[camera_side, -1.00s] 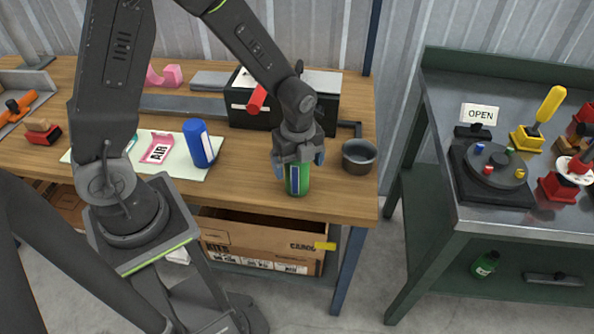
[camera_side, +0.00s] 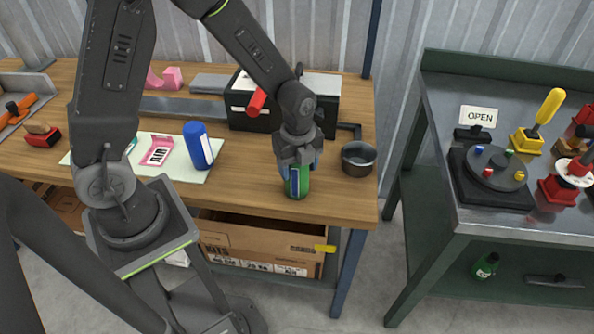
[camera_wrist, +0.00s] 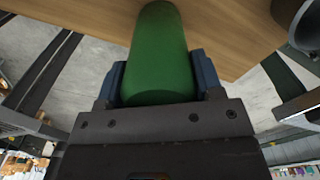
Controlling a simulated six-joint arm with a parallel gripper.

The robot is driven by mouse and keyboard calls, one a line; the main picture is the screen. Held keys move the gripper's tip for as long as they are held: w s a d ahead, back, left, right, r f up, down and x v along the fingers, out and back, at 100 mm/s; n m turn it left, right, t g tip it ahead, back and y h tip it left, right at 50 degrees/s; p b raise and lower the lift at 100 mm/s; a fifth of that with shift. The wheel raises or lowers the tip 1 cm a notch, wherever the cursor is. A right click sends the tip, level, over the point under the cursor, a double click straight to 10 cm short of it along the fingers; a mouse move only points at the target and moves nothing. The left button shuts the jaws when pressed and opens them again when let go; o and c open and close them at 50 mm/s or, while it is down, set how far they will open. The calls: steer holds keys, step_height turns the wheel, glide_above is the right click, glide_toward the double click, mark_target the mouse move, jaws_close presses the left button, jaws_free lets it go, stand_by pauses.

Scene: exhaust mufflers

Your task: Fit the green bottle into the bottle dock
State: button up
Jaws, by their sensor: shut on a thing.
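The green bottle (camera_side: 297,186) has a dark and white label and stands upright at the front right of the wooden bench. My gripper (camera_side: 298,167) comes down on it from above and is shut on it. In the wrist view the green bottle (camera_wrist: 160,45) lies between the two blue fingers of my gripper (camera_wrist: 160,78). Its upper part is hidden by the gripper in the side view. I cannot tell whether its base touches the bench. I cannot make out which thing is the bottle dock.
A dark round pot (camera_side: 359,158) stands close right of the bottle. A blue can (camera_side: 198,146) stands on a pale mat (camera_side: 190,174) to the left. A black box (camera_side: 240,103) is behind. A metal bench (camera_side: 450,210) at right holds a turntable (camera_side: 490,168); another green bottle (camera_side: 485,266) is below.

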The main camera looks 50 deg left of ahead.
step_height(320, 180, up, 9)
steer(key=shift+f, duration=0.2)
steer(key=shift+r, duration=0.4)
steer(key=shift+w+a+r+n, duration=0.1)
steer(key=shift+w+r+n, duration=0.1)
steer(key=shift+n, duration=0.2)
steer(key=shift+w+a+f+n, duration=0.15)
steer(key=shift+w+n, duration=0.1)
steer(key=shift+n, duration=0.35)
steer(key=w+a+f+n, duration=0.4)
steer(key=w+a+n, duration=0.15)
steer(key=n, duration=1.25)
step_height(320, 180, up, 5)
steer(key=s+a+m, duration=0.2)
step_height(320, 180, down, 10)
steer(key=shift+s+f, duration=0.15)
steer(key=shift+f, duration=0.1)
